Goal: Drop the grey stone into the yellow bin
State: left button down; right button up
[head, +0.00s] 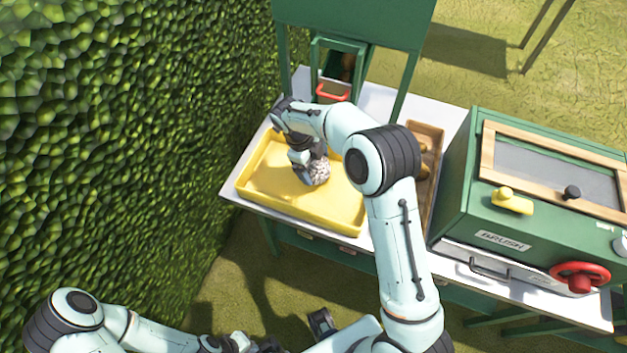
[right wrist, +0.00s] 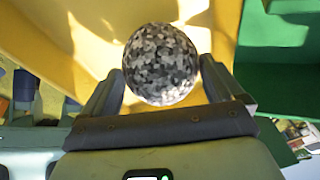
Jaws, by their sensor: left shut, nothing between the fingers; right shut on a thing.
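The grey stone (head: 317,172), round and speckled, is held between the fingers of my right gripper (head: 308,164). In the right wrist view the stone (right wrist: 160,64) sits between the two dark fingertips (right wrist: 160,80), with yellow surface behind it. The yellow bin (head: 262,202) is a shallow, wide tray on the white table. The stone is over the inside of the bin; whether it touches the floor is unclear. My left gripper (head: 270,345) is low at the bottom edge, partly cut off, shut and empty, far from the bin.
A brown wooden tray (head: 437,132) with yellowish items stands right of the bin, partly behind my right arm. A green brush machine (head: 470,190) with a red wheel (head: 580,277) stands farther right. A green frame with a red handle (head: 333,93) is behind. A hedge (head: 120,150) fills the left.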

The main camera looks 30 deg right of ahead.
jog(key=shift+r, duration=0.1)
jog(key=o, duration=1.4)
jog(key=p+v, duration=0.1)
jog(key=v, duration=1.2)
jog(key=shift+a+r, duration=0.15)
jog(key=shift+r, duration=0.1)
